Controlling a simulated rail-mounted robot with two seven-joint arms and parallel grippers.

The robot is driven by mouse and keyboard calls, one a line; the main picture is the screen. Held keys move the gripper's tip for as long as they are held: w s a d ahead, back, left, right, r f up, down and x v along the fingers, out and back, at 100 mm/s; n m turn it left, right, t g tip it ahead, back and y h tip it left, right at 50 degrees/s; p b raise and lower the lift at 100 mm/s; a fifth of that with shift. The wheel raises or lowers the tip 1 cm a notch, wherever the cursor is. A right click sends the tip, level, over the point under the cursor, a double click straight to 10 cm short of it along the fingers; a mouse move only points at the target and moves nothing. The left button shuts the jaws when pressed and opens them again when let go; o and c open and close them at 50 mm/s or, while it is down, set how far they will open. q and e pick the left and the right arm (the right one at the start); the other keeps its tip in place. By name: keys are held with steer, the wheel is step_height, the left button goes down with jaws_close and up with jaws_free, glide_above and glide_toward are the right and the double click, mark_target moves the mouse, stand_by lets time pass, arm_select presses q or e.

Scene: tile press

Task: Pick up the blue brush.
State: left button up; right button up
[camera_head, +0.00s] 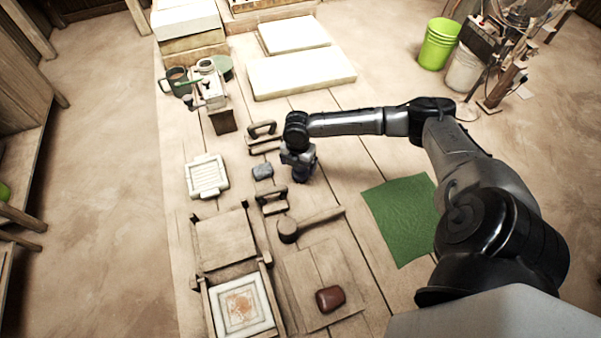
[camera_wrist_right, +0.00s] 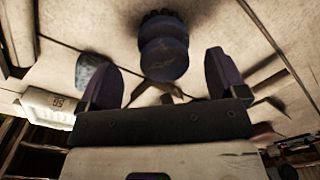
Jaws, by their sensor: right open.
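The blue brush (camera_wrist_right: 163,60) shows in the right wrist view as a dark blue rounded body with dark bristles at its far end. It lies between and just ahead of the two fingers of my right gripper (camera_wrist_right: 165,75), which are spread apart with visible gaps on both sides. In the head view my right gripper (camera_head: 300,170) points down low over the table and mostly hides the brush; whether they touch cannot be told. My left gripper is not in view.
A grey block (camera_head: 263,171) lies just left of the gripper. Wooden handled tools (camera_head: 262,130) and (camera_head: 271,198) stand behind and in front. The table's right middle is partly clear.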

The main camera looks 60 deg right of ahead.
mark_target(300, 172)
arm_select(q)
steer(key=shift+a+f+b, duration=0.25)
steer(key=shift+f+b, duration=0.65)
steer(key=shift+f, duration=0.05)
arm_select(e)
steer(key=shift+s+f, duration=0.15)
steer(key=shift+f, duration=1.15)
steer(key=shift+s+f, duration=0.15)
steer(key=shift+f, duration=1.15)
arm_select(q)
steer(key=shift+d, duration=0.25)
arm_select(e)
steer(key=c, duration=1)
steer(key=shift+r, duration=0.15)
